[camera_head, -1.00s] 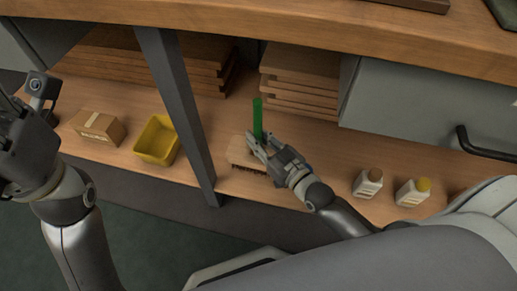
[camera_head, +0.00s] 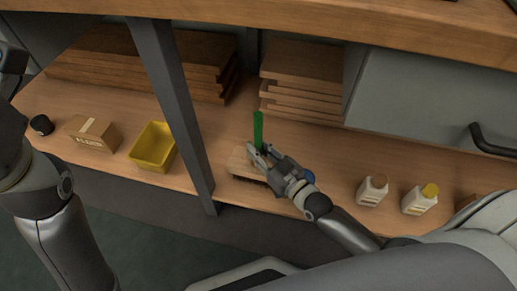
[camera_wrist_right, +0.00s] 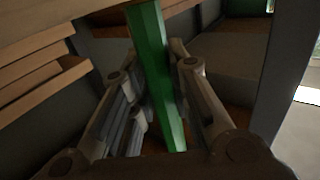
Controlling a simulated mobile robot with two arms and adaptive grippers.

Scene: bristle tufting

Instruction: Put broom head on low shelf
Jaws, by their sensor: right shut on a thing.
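The broom head (camera_head: 241,163) is a light wooden block with a green stem (camera_head: 258,128) standing up from it. It is at the low shelf (camera_head: 207,118), right of the grey post; I cannot tell whether its underside touches the board. My right gripper (camera_head: 259,150) is shut on the stem just above the block and hides part of both. In the right wrist view the green stem (camera_wrist_right: 156,75) runs between the fingers of my right gripper (camera_wrist_right: 150,80). My left arm shows at the left edge, but its fingers are out of view.
A yellow bin (camera_head: 145,163), a cardboard box (camera_head: 92,140) and a dark round thing (camera_head: 41,125) stand left of the grey post (camera_head: 178,100). Stacked boards (camera_head: 300,80) lie behind.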

